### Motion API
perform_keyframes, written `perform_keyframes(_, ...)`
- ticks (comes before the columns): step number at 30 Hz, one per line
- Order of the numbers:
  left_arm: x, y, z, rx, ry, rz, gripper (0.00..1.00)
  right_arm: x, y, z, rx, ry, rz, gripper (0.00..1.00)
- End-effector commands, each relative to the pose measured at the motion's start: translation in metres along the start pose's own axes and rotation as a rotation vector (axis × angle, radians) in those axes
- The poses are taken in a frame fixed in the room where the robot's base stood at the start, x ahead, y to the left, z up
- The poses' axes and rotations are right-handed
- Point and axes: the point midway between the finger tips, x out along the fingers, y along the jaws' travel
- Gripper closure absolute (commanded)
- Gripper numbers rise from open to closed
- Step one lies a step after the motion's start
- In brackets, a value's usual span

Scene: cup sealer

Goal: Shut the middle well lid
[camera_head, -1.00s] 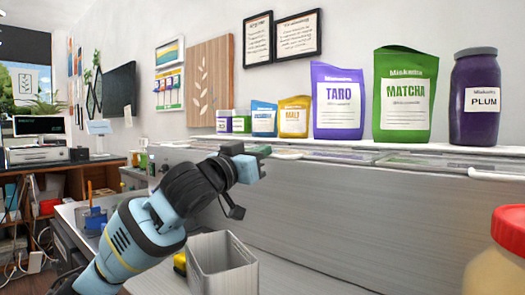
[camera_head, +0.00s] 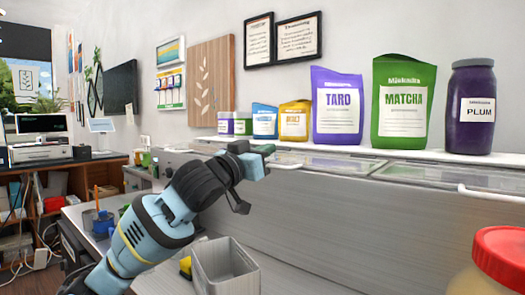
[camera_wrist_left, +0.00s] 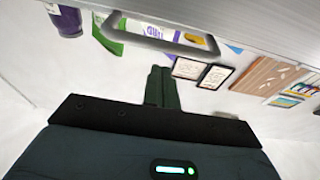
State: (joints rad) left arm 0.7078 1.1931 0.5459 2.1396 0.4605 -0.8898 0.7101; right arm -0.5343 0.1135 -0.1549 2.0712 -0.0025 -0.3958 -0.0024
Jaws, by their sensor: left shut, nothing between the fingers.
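A row of flat, clear well lids runs along the top of the steel counter. One lid (camera_head: 335,164) lies right of my left gripper and another (camera_head: 425,173) lies farther right. I cannot tell which is the middle one. My left gripper (camera_head: 264,151) is shut and empty at the counter's top edge, by the left part of the row. In the left wrist view its closed fingertips (camera_wrist_left: 161,72) point at a grey handle bar (camera_wrist_left: 165,46), close to it. I cannot tell whether they touch. My right gripper is not in view.
Pouches marked Taro (camera_head: 337,106) and Matcha (camera_head: 402,105) and a Plum jar (camera_head: 471,108) stand on the ledge behind the lids. A steel bin (camera_head: 225,270) sits below my left arm. A red-lidded jar (camera_head: 503,257) is at the lower right.

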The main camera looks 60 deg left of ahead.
Motion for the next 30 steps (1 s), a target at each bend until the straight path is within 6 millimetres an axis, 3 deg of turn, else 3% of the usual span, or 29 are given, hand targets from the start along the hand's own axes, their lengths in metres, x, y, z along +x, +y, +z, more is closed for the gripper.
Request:
perform_keyframes(2,0.004,-0.004,-0.016,-0.003,0.011,-0.002,1.00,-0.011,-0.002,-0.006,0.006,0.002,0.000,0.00)
perform_keyframes(3,-0.004,-0.002,-0.007,-0.004,0.009,0.001,1.00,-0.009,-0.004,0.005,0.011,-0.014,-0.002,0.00)
perform_keyframes(7,-0.026,-0.002,0.002,-0.003,0.007,0.001,1.00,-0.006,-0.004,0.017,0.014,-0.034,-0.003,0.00)
perform_keyframes(18,-0.084,-0.003,0.012,0.000,0.011,-0.001,1.00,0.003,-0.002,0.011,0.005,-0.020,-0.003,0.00)
perform_keyframes(30,-0.095,-0.003,0.013,0.003,0.012,-0.001,1.00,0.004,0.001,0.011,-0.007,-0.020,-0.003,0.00)
